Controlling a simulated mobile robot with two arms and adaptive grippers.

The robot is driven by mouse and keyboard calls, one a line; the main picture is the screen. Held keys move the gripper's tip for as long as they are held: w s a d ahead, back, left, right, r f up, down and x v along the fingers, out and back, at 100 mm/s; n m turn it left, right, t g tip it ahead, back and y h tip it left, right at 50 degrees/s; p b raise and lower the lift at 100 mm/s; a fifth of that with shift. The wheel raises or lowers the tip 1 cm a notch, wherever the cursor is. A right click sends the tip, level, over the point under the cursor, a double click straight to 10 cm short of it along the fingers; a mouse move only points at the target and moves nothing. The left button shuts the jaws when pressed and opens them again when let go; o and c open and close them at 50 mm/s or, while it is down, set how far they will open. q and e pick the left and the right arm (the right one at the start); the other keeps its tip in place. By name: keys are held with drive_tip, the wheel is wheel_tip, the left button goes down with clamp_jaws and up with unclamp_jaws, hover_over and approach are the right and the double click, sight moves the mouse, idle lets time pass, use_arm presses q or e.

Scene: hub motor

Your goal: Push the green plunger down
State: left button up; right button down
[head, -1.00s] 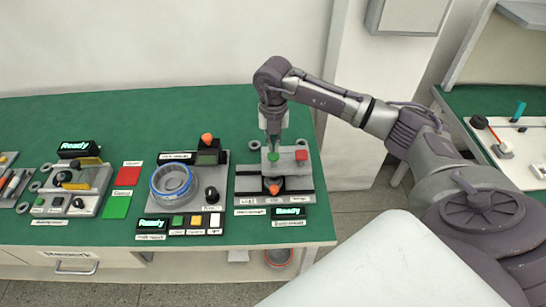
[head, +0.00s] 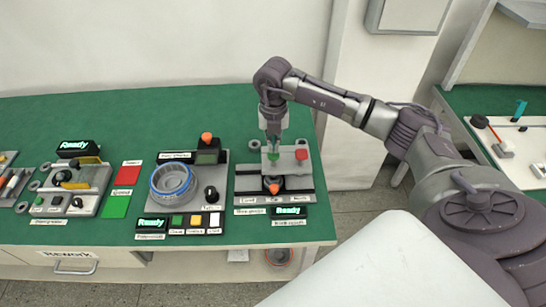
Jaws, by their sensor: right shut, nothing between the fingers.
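The green plunger (head: 273,156) is on the grey block of the right-hand station, left of a red knob (head: 301,155). My right gripper (head: 273,146) is shut and empty, pointing straight down right above the green plunger. Its fingertips look to be at the plunger's top and partly hide it; I cannot tell for certain whether they touch. My left gripper is not in view.
An orange knob (head: 273,188) sits at the front of the same station. To the left stands a station with a blue ring (head: 171,178) and an orange knob (head: 206,138). The green table (head: 120,110) is clear behind the stations.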

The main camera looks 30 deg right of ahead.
drive_tip(key=shift+f+b, duration=1)
drive_tip(key=shift+f, duration=0.45)
drive_tip(key=shift+r, duration=0.1)
drive_tip(key=shift+r+p, duration=2.75)
drive_tip(key=shift+r, duration=1.25)
